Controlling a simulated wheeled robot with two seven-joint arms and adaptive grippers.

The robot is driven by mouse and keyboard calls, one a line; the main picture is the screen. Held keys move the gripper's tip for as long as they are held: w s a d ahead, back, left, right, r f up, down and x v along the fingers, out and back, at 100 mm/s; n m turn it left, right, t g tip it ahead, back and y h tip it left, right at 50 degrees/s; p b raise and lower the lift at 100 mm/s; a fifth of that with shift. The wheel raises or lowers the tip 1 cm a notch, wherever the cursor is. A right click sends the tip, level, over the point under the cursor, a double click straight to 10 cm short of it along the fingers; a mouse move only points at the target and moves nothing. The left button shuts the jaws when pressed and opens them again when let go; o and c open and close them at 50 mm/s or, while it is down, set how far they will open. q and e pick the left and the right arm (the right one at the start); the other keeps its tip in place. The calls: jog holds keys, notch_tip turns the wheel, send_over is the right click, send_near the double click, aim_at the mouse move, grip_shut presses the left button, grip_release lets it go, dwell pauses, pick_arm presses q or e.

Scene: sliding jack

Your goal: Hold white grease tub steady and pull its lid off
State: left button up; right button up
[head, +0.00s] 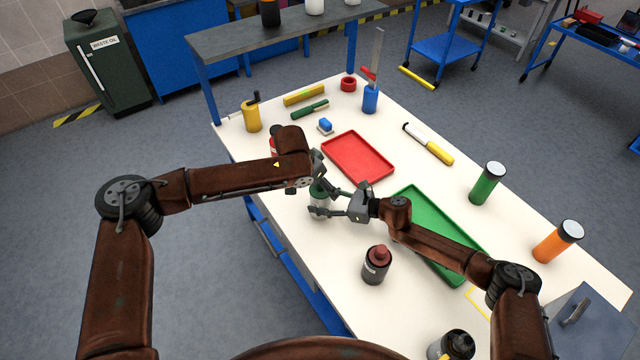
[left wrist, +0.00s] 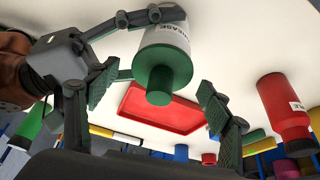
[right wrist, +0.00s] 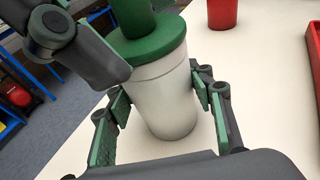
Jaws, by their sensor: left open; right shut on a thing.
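The white grease tub (right wrist: 163,100) stands upright on the white table with its green lid (right wrist: 150,48) on top. In the left wrist view the tub (left wrist: 190,45) shows its label, and the lid's green knob (left wrist: 160,85) points toward the camera. My right gripper (head: 330,204) is shut around the tub's side; its fingers (right wrist: 163,96) press the tub from both sides. My left gripper (left wrist: 158,98) is open above the lid, with the knob between its spread fingers and not visibly touching them. In the head view the left arm partly hides the lid.
A red tray (head: 358,158) lies behind the tub, and a green tray (head: 440,230) lies to its right, partly under my right arm. A dark bottle with a red-brown cap (head: 376,264) stands in front. A red container (left wrist: 285,105) stands near the left arm.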

pick_arm(q)
jog(key=shift+c, duration=0.6)
jog(key=c, duration=1.1)
jog(key=shift+r, duration=0.15)
jog(key=shift+r, duration=1.45)
pick_arm(e)
jog(key=o, duration=1.4)
jog(key=shift+o, duration=0.2)
